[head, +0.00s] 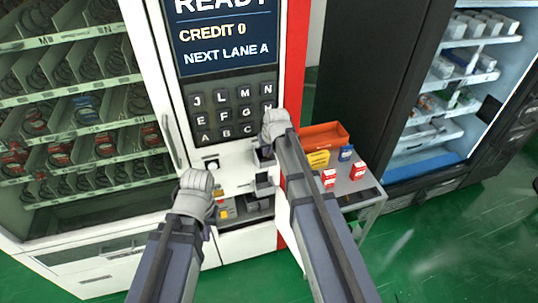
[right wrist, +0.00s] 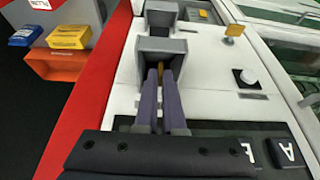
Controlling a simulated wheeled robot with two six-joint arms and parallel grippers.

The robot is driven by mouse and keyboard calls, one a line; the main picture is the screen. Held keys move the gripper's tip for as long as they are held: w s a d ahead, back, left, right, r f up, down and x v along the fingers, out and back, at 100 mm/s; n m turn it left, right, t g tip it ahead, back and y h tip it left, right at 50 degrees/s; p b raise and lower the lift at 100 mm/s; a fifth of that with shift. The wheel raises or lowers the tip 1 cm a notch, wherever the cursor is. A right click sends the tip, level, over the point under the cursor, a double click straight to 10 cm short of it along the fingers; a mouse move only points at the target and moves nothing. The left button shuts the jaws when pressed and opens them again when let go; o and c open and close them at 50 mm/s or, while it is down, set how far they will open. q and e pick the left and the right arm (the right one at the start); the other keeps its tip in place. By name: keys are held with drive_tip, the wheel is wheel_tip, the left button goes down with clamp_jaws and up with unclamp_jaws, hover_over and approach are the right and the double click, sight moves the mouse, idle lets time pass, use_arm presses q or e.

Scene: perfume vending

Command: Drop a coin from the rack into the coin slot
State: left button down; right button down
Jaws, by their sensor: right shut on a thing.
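My right gripper (right wrist: 162,80) is shut on a thin gold piece, which looks like the coin (right wrist: 160,74); only a narrow edge shows between the purple fingers. The fingertips are at the mouth of a grey box-shaped chute (right wrist: 168,45) on the machine's white panel, which looks like the coin slot. I cannot tell whether the coin is inside it. In the head view the right gripper (head: 275,124) is just above this chute (head: 264,154). My left gripper (head: 197,181) is in front of the panel, left of the chute; its fingers are hidden. I cannot make out a coin rack.
A second grey box (head: 264,184) sits below the chute. The screen (head: 226,38) reads CREDIT 0, above a letter keypad (head: 232,112). A side table (head: 358,186) at right holds small boxes and an orange bin (head: 322,135). A black button mount (head: 211,164) is near my left gripper.

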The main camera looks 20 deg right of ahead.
drive_tip(key=shift+w+f, duration=0.3)
drive_tip(key=shift+f, duration=0.05)
drive_tip(key=c, duration=0.9)
unclamp_jaws()
drive_tip(key=shift+c, duration=0.2)
drive_tip(key=shift+r, duration=0.15)
drive_tip(key=p+v, duration=0.7)
drive_tip(key=shift+s+r, duration=0.2)
drive_tip(key=shift+r, duration=0.05)
